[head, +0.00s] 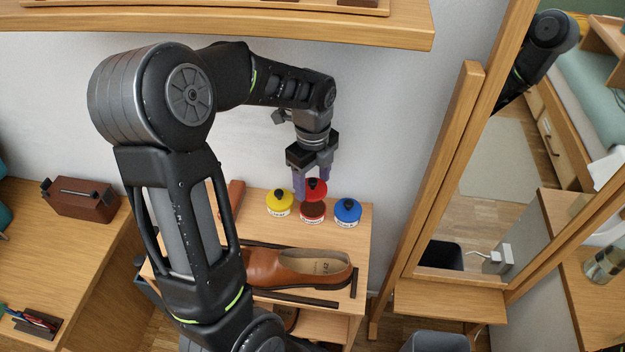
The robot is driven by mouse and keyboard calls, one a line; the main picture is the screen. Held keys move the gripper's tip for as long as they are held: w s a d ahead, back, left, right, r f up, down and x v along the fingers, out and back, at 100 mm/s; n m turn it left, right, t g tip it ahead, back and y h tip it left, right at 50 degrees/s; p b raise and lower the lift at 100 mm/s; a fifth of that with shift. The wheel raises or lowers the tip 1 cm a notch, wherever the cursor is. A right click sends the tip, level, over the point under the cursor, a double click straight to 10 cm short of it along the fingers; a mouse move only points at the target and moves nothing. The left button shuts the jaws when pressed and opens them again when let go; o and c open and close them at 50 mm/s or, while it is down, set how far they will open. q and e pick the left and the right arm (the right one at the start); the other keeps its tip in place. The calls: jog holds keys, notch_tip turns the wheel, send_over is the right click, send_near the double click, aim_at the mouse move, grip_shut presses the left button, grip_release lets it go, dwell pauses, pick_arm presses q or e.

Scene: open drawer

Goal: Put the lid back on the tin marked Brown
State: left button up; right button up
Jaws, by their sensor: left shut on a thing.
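My left gripper (312,185) points down over the small wooden stand and is shut on a red lid (317,187) with a dark knob. The lid is held just above an open red tin (312,215) whose dark brown content shows. The lid appears apart from the tin, slightly to the right of its middle. The tin's pale label is too small to read. A yellow tin (279,203) stands to its left and a blue tin (347,211) to its right, both with lids on. My right gripper is not in view.
A brown leather shoe (300,268) lies on the stand in front of the tins. A wood-framed mirror (490,180) stands to the right. A wooden shelf (300,22) overhangs at the top. A brown box (80,199) sits on the left surface.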

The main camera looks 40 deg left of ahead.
pick_arm(q)
jog(key=shift+f, duration=0.2)
dwell(0.5)
jog(key=b, duration=0.4)
send_over(313, 207)
notch_tip(313, 207, down, 4)
jog(key=shift+f, duration=0.1)
jog(key=shift+f+b, duration=0.55)
jog(key=shift+f, duration=0.35)
jog(key=shift+p, duration=0.3)
dwell(0.4)
jog(key=shift+f, duration=0.15)
dwell(1.4)
jog(key=o, duration=1.4)
jog(key=shift+o, duration=0.3)
